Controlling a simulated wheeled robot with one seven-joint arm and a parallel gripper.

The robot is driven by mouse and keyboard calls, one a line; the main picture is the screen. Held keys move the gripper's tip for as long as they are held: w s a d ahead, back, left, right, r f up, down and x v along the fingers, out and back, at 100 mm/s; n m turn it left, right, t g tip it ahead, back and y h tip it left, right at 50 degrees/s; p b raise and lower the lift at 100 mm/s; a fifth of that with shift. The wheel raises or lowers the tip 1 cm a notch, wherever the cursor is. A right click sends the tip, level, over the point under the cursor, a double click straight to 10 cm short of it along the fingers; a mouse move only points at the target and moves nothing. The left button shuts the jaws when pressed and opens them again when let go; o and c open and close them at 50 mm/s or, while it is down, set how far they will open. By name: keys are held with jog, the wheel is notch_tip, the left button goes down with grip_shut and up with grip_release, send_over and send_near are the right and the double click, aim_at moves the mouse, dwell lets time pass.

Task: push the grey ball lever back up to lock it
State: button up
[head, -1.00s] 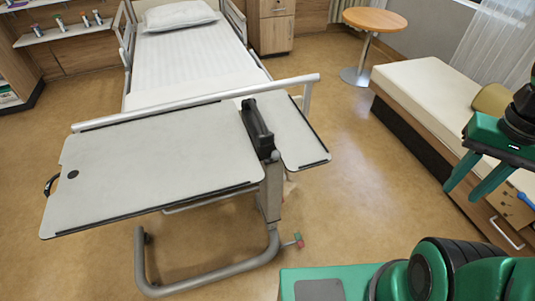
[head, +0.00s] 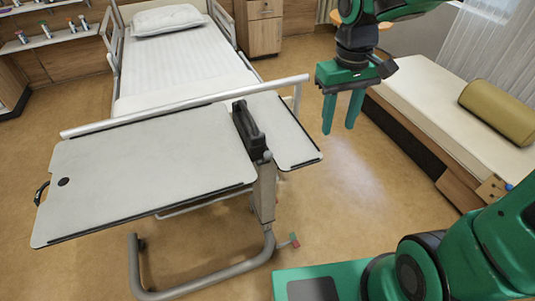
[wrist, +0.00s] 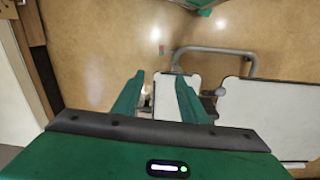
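The grey ball lever (head: 267,157) shows as a small grey knob at the top of the overbed table's column, just below the black handle block (head: 246,130). It also seems to show in the wrist view (wrist: 219,91), small, to the right of my fingers. Its exact tilt is too small to tell. The overbed table (head: 140,165) has a large top and a smaller side top (head: 285,140). My gripper (head: 338,130) is open and empty, fingers pointing down, to the right of the side top and apart from the lever.
The bed (head: 180,60) stands behind the table. A couch (head: 440,110) with an olive bolster (head: 500,112) is at the right. The table's base frame (head: 200,285) has a red and green pedal (head: 295,240). Floor is clear between the table and couch.

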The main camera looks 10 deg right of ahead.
aim_at(270, 152)
jog(key=a+n, duration=0.1)
jog(key=a, duration=0.4)
jog(key=w+a+f+n, duration=0.1)
jog(key=a, duration=0.4)
jog(key=a+n+y, duration=0.1)
jog(key=a+n, duration=0.1)
jog(key=a, duration=0.3)
jog(key=shift+w+a+f, duration=0.3)
jog(key=shift+w+f, duration=0.05)
jog(key=shift+w, duration=0.05)
jog(key=f, duration=1)
jog(key=shift+s+a+f, duration=0.15)
jog(key=shift+a+f, duration=0.1)
jog(key=shift+a, duration=0.05)
grip_shut()
jog(key=shift+d, duration=0.1)
